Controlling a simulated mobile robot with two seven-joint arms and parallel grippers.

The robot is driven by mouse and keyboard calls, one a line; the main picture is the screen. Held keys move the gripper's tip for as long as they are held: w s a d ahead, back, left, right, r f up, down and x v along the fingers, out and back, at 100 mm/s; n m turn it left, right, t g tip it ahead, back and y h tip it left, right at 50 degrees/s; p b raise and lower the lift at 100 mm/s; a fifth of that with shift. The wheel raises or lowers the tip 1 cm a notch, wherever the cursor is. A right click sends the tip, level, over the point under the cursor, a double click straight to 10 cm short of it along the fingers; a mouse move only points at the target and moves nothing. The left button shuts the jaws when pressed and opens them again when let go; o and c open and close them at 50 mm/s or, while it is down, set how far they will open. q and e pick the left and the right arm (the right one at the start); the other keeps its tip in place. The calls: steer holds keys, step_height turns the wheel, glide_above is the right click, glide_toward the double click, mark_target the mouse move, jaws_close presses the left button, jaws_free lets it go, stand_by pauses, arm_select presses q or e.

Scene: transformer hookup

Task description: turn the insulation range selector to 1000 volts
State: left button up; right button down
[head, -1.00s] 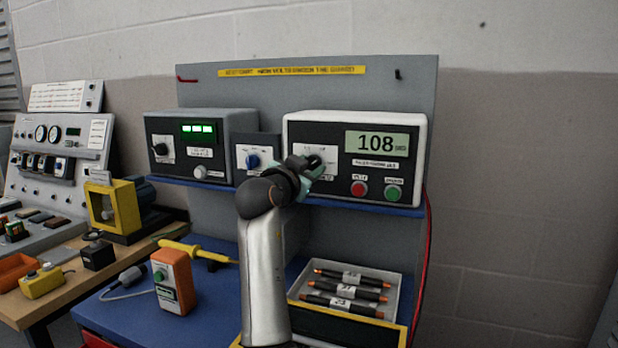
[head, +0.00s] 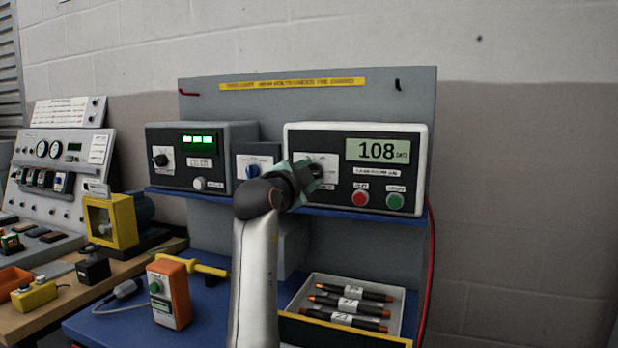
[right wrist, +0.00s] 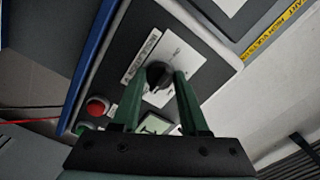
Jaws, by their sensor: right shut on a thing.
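The white-framed meter (head: 425,172) on the shelf has a display reading 108. A dark selector knob (right wrist: 158,75) sits on a pale plate on its black front. My right gripper (head: 310,174) is at the left part of this meter's front and covers most of the knob in the head view. In the right wrist view its two green fingers stand on either side of the knob, shut on it. The knob's pointer and scale marks are too small to read. My left gripper is not in view.
A red button (head: 360,198) and a green button (head: 395,201) sit to the right of my gripper. A small box with a blue knob (head: 252,172) and a dark meter with a green display (head: 199,139) stand to the left. A tray of probes (head: 402,308) lies below.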

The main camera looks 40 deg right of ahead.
steer(key=shift+f, duration=0.1)
stand_by(0.3)
steer(key=shift+c, duration=2.1)
jaws_free()
steer(key=b+v, duration=0.1)
steer(key=v, duration=1.1)
steer(key=shift+s+a, duration=0.15)
steer(key=shift+a, duration=0.05)
